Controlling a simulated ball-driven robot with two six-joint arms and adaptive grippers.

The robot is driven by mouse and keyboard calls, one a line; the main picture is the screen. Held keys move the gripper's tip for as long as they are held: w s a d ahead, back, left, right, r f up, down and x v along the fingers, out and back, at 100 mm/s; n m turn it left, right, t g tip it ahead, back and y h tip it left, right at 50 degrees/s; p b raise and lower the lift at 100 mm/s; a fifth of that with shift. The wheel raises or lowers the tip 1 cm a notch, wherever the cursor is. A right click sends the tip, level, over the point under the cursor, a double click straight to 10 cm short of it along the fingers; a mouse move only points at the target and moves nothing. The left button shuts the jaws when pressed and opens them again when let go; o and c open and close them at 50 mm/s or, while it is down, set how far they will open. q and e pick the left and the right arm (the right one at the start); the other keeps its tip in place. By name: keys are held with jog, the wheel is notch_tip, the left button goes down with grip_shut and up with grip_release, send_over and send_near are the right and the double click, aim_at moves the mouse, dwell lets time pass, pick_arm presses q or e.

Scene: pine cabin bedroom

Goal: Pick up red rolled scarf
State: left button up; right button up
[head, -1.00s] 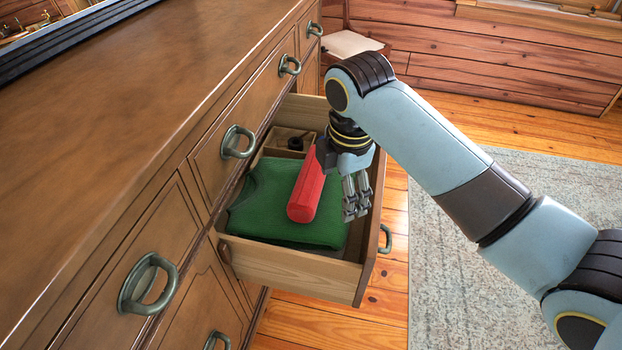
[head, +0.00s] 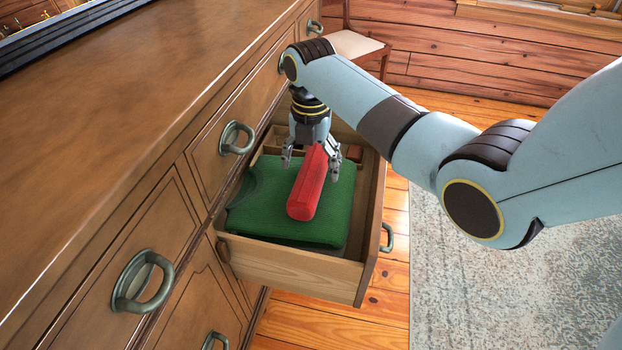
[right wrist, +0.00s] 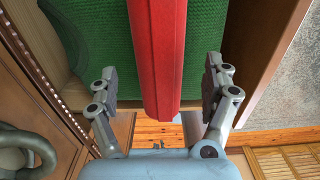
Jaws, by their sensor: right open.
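The red rolled scarf (head: 306,188) lies on a folded green cloth (head: 256,205) in the open drawer (head: 290,262). My right gripper (head: 311,168) is over the drawer, pointing down, with its fingers open on either side of the scarf's far part. In the right wrist view the scarf (right wrist: 158,60) runs between the two spread fingers (right wrist: 160,92), with a gap on each side. Part of the scarf's far end is hidden by the gripper in the head view. My left gripper is not in view.
The drawer's walls stand close around the gripper. A small wooden compartment (head: 291,153) is at the drawer's back. The wooden dresser (head: 130,110) with metal handles fills the left. A chair (head: 357,45) stands beyond, and a rug (head: 500,270) lies to the right.

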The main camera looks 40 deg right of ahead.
aim_at(310, 171)
notch_tip(310, 171, down, 4)
jog(key=shift+s+a+r+b, duration=0.1)
jog(key=shift+s+a+b, duration=0.05)
jog(key=shift+b, duration=0.25)
jog(key=shift+c, duration=0.2)
jog(key=c, duration=1.3)
jog(key=shift+r, duration=0.15)
